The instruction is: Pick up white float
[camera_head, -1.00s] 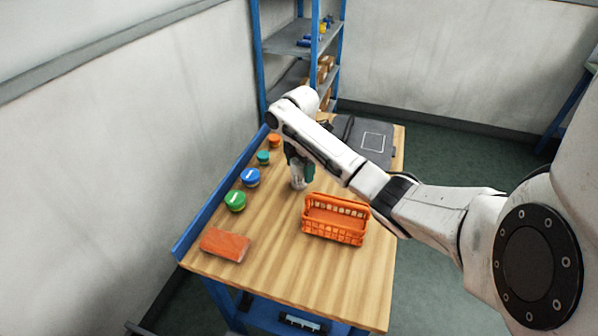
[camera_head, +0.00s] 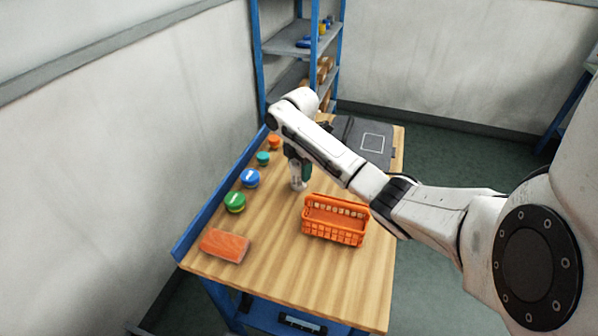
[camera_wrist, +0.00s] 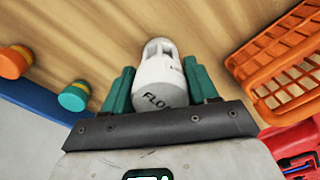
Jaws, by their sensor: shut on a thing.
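The white float (camera_wrist: 160,75) is a white cylinder with dark lettering on its side. It sits between the two green fingers of my gripper (camera_wrist: 160,88) in the wrist view, and the gripper is shut on it. In the head view my gripper (camera_head: 299,172) points down over the middle of the workbench, and the lower part of the float (camera_head: 298,184) shows below the fingers. The float is at or very near the wooden top; I cannot tell whether it touches.
An orange basket (camera_head: 335,232) stands close to the right. Green (camera_head: 235,201), blue (camera_head: 250,177), teal (camera_head: 263,158) and orange (camera_head: 274,142) round pieces line the left edge. An orange-red block (camera_head: 225,245) lies at the front left. A dark case (camera_head: 362,140) lies behind. The front middle is clear.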

